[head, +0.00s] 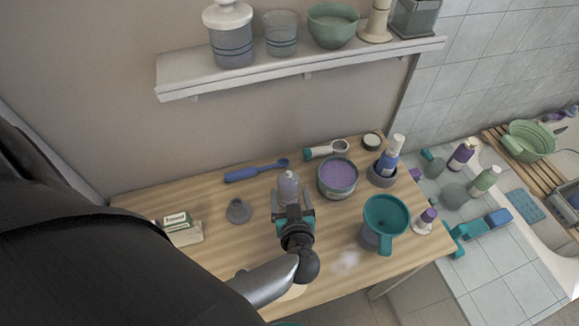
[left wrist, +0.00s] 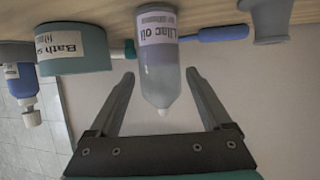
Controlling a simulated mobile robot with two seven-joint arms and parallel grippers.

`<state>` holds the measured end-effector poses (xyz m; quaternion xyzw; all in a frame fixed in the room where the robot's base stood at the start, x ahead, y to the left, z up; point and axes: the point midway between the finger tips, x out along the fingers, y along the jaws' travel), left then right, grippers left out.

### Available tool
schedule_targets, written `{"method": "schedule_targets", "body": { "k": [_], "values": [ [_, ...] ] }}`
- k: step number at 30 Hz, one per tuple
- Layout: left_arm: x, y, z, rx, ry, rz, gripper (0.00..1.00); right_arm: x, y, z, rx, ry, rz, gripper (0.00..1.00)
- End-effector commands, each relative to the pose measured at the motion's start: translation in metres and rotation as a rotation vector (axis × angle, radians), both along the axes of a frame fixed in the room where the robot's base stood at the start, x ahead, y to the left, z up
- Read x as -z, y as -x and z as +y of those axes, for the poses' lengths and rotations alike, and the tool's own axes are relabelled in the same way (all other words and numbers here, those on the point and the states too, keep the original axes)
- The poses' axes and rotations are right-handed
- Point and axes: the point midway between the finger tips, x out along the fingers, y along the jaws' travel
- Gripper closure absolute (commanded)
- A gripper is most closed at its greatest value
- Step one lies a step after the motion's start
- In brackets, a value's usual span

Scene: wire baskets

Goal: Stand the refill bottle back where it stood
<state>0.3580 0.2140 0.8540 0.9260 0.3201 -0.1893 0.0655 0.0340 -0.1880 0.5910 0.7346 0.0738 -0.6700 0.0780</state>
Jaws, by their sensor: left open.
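The refill bottle, seemingly the grey-lilac one labelled "Lilac oil" (left wrist: 158,60), stands upright on the wooden table. In the head view the bottle (head: 288,186) is just beyond my left gripper (head: 294,212). In the left wrist view, where the table is at the top, my left gripper (left wrist: 160,84) is open, with one finger on each side of the bottle's tapered top. Gaps show between the fingers and the bottle. My right gripper is not in view.
A bath salt tub (head: 337,178) stands close to the bottle's right. A teal funnel (head: 386,216) and a blue pump bottle (head: 388,163) are farther right. A grey funnel-like piece (head: 239,211) and a blue tool (head: 255,171) lie left. A shelf (head: 300,69) hangs above.

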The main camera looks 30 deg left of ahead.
Motion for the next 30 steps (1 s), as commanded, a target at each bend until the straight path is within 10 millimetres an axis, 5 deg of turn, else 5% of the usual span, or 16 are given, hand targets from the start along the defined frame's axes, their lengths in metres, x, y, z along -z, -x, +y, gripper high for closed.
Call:
{"method": "schedule_targets", "body": {
  "k": [30],
  "values": [
    [-0.013,0.014,-0.01,0.001,0.0,0.001,0.18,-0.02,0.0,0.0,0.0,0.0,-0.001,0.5]
  ]
}}
